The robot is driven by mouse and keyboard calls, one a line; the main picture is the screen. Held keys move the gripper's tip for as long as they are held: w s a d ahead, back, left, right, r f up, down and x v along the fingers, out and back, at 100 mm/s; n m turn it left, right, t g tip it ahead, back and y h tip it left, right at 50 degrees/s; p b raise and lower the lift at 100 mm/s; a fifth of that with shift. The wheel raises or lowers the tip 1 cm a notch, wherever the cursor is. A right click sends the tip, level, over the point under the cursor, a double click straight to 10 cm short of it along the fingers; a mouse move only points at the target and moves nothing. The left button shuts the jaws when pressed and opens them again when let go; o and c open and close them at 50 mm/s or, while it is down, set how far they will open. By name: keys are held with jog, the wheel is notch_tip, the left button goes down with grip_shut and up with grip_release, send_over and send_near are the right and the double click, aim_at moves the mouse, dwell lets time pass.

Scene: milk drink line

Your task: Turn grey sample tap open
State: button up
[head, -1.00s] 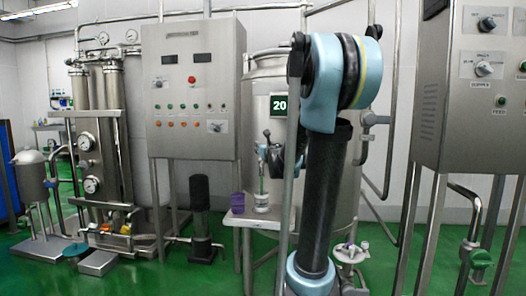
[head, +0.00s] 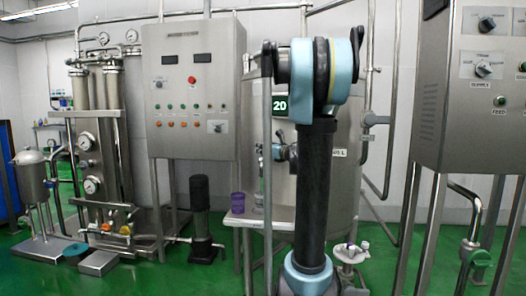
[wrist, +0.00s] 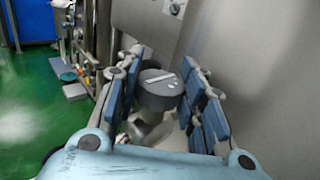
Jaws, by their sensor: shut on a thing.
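The grey sample tap knob (wrist: 160,86) is round, with a white line across its top. It sits between the blue pads of my gripper (wrist: 162,78) in the wrist view. My gripper is shut on the knob, with a pad on each side. In the head view my gripper (head: 283,152) shows small beside the tank, partly hidden behind my arm. The tank (head: 340,185) is large, steel and round. The tap's outlet is hard to make out.
Below the tap, a small shelf (head: 240,222) carries a purple cup (head: 237,202). A steel control cabinet (head: 193,95) stands to the left of the tank, and another (head: 470,110) at the right. A black pump (head: 200,215) stands on the green floor.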

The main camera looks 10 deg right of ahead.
jog(key=o, duration=1.1)
jog(key=v, duration=1.2)
jog(key=shift+w+f, duration=0.1)
